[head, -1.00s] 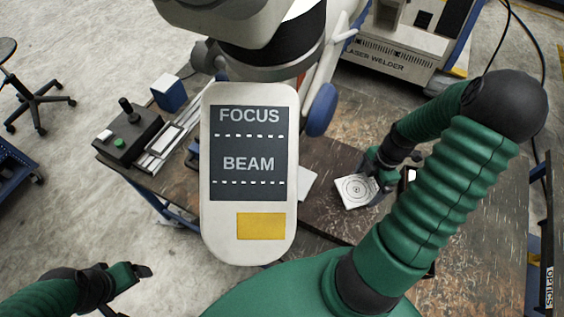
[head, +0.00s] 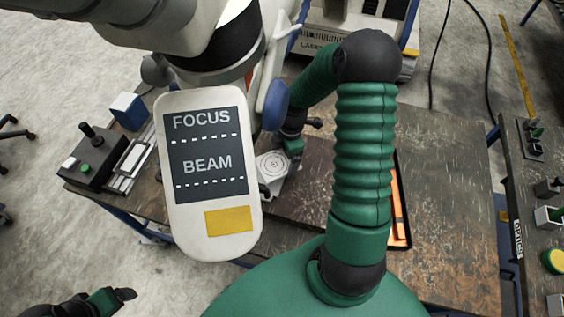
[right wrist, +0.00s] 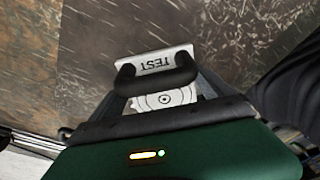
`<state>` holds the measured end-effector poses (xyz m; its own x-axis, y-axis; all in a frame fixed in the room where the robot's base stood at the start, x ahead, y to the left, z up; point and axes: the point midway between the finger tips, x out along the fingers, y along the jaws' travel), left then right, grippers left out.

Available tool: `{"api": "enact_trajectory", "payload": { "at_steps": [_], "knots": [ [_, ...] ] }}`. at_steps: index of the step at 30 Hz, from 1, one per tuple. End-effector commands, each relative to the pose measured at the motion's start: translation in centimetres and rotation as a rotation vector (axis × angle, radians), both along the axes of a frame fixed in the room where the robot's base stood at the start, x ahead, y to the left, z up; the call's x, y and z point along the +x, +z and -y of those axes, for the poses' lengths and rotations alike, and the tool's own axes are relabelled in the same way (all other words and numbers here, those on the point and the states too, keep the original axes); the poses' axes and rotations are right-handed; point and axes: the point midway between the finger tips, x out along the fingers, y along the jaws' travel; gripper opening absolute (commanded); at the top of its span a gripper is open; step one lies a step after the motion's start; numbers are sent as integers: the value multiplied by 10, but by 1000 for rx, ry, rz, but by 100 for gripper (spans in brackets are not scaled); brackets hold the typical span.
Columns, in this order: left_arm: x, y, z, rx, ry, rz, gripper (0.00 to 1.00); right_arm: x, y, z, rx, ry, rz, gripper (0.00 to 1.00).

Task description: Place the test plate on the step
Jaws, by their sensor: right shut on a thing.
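The test plate (head: 272,166) is white with dark target rings and shows just right of the microscope's hanging panel. My right gripper (head: 291,147) is shut on it and holds it over the table. In the right wrist view the plate (right wrist: 155,62) lies between the two dark fingers of my right gripper (right wrist: 156,76), with its TEST lettering upside down. I cannot tell its height above the table. My left gripper (head: 122,295) is at the bottom left, away from the plate, partly cut off. I cannot make out the step; the panel may hide it.
The microscope panel (head: 207,165), marked FOCUS and BEAM, hangs close and hides part of the table (head: 440,215). A control box (head: 90,160) stands at the table's left. A tray with orange items (head: 398,215) lies right of my arm. A second bench (head: 530,215) stands at right.

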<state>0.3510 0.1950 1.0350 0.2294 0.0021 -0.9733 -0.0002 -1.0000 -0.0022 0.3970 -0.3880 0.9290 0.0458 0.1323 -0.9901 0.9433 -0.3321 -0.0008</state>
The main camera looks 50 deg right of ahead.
Motion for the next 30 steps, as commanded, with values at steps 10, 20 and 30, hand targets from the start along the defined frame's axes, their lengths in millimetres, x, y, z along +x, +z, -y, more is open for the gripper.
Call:
{"api": "enact_trajectory", "payload": {
  "at_steps": [10, 20, 30],
  "knots": [
    [0, 5, 0, 0, 0, 0, 80, 4, -35, -2, 2, 0, -2, 21],
    [0, 5, 0, 0, 0, 0, 80, 4, -36, -2, 0, 0, -1, 100],
    [0, 3, 0, 0, 0, 0, 80, 4, -18, 2, -2, -1, 2, 100]
  ]
}}
